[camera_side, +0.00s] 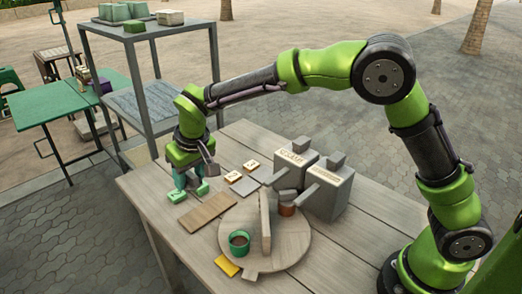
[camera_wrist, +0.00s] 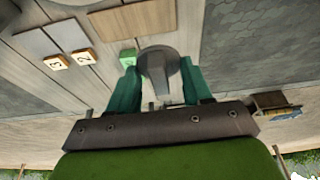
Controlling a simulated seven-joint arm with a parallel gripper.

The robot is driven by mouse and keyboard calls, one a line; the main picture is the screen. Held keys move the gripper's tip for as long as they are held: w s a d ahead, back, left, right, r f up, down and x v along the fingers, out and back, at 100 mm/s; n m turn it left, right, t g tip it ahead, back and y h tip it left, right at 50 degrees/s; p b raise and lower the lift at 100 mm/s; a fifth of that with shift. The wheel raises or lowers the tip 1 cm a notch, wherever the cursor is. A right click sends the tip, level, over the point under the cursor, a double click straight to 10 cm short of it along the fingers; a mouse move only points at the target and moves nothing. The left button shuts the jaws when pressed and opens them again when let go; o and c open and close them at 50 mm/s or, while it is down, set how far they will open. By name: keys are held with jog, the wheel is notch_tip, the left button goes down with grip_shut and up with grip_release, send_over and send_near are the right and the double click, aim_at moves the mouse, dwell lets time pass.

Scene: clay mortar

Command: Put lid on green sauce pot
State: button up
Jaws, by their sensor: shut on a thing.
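The green sauce pot (camera_side: 239,241) stands open on the round wooden board (camera_side: 290,250) near the table's front, with dark brown sauce visible inside. My gripper (camera_side: 188,184) is low at the table's far left end, well away from the pot. In the wrist view my gripper's teal fingers (camera_wrist: 160,78) are closed around a grey round piece (camera_wrist: 157,58), which looks like the lid. In the side view that piece is mostly hidden by my fingers; I cannot tell whether it touches the table.
An upright wooden divider (camera_side: 265,222) stands on the round board beside the pot. Two grey box dispensers (camera_side: 328,190) stand behind it, near a brown pot (camera_side: 287,209). A flat brown board (camera_side: 207,212) and numbered tiles (camera_side: 252,165) lie near my gripper. A yellow card (camera_side: 227,266) lies by the pot.

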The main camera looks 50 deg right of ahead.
jog(key=s+d+f+n+y, duration=0.15)
jog(key=s+n, duration=0.25)
jog(key=s, duration=1.1)
jog(key=shift+s+d+x, duration=0.1)
jog(key=shift+s+x, duration=0.05)
jog(key=shift+x, duration=0.75)
jog(key=shift+s+d+x, duration=0.1)
jog(key=shift+s+x, duration=0.1)
jog(key=shift+x, duration=0.7)
jog(key=shift+s+d+x, duration=0.1)
jog(key=shift+s+x, duration=0.05)
jog(key=shift+x, duration=0.75)
jog(key=shift+f, duration=0.65)
jog(key=o, duration=1.1)
jog(key=shift+o, duration=0.2)
jog(key=o, duration=0.3)
jog(key=shift+o, duration=0.2)
notch_tip(320, 180, up, 7)
